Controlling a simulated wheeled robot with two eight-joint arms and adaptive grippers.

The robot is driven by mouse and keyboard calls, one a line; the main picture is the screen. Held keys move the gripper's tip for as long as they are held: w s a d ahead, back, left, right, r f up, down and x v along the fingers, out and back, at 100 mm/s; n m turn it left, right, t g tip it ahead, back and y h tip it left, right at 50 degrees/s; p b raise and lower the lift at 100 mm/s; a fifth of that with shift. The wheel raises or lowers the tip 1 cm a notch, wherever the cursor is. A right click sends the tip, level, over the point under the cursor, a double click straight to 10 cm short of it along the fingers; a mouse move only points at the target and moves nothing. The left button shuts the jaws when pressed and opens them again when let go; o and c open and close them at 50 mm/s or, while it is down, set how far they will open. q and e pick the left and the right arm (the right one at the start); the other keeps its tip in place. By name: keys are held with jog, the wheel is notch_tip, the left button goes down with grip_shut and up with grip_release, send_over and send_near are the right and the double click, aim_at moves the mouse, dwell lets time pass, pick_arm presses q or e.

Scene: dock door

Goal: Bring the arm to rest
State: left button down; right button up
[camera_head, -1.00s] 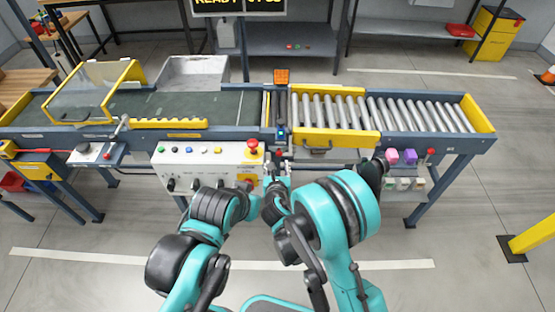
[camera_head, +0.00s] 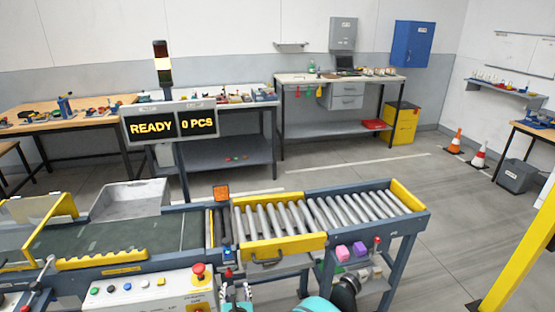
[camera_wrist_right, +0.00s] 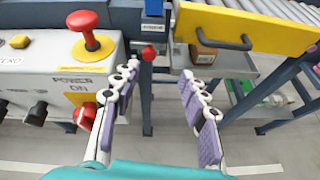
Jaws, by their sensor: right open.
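My right gripper (camera_head: 236,291) is at the bottom of the head view, in front of the conveyor, just right of the control box (camera_head: 150,292). In the right wrist view its purple-padded fingers (camera_wrist_right: 160,74) are spread apart with nothing between them. The control box (camera_wrist_right: 50,65), with a red mushroom button (camera_wrist_right: 85,24), is left of the fingers. A small red knob (camera_wrist_right: 149,52) under a blue part (camera_wrist_right: 153,8) shows beyond the gap between the fingertips. The yellow panel with a dark handle (camera_wrist_right: 250,28) is to the right. My left gripper is out of view.
The roller conveyor (camera_head: 412,217) and dark belt (camera_head: 150,228) span the front. A display (camera_head: 170,124) reads READY, 0 PCS. Purple and pink blocks (camera_head: 351,251) sit below the rollers. A yellow post (camera_head: 520,245) stands at right. Open floor lies right of the conveyor.

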jog(key=s+d+r+m+g+h, duration=0.2)
jog(key=d+r+m, duration=0.4)
jog(key=d+m, duration=0.45)
jog(key=s+d+r+m+g+h, duration=0.15)
jog(key=d+r+m, duration=0.35)
jog(key=d+m, duration=0.55)
jog(key=s+d+m+g, duration=0.1)
jog(key=s+d+m, duration=0.5)
jog(key=s+m, duration=0.2)
jog(key=s+d+r+m+g, duration=0.1)
jog(key=s+d+m, duration=0.5)
jog(key=s+m, duration=0.2)
jog(key=shift+s+d, duration=0.25)
jog(key=shift+s, duration=0.45)
jog(key=shift+r, duration=0.1)
